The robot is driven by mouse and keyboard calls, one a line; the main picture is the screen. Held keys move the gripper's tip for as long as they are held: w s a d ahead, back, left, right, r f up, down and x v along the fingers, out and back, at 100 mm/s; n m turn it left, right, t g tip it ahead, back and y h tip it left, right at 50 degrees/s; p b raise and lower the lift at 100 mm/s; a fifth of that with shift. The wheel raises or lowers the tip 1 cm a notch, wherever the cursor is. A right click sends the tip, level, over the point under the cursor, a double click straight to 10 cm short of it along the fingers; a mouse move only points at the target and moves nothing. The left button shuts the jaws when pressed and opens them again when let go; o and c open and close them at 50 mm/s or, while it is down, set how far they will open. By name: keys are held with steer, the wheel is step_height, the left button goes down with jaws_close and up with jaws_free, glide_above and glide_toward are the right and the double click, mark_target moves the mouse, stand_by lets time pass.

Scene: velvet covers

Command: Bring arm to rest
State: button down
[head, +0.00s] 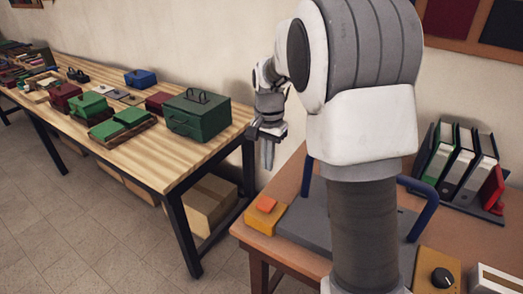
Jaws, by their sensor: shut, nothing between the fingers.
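My gripper (268,155) hangs at the end of my arm with its fingers pointing down. It is shut and empty. It is over the gap between the long wooden table (185,168) on the left and the brown desk (262,238) on the right. My own arm fills the middle right of the head view and hides part of the desk and the wall.
A large green case (196,116) stands at the near end of the wooden table, with several smaller coloured cases behind it. Cardboard boxes (207,205) sit under the table. The desk holds a machine with blue handles (420,205) and binders (462,165). The floor at left is clear.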

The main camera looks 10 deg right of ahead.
steer(key=s+a+r+n+t+p, duration=0.1)
steer(key=s+r+n+t, duration=0.4)
steer(key=s+r, duration=1)
steer(key=s+f+n+p, duration=0.1)
steer(key=s+n, duration=0.3)
steer(key=s, duration=0.7)
steer(key=shift+a+f, duration=0.15)
steer(key=shift+f, duration=0.45)
steer(key=shift+w, duration=0.1)
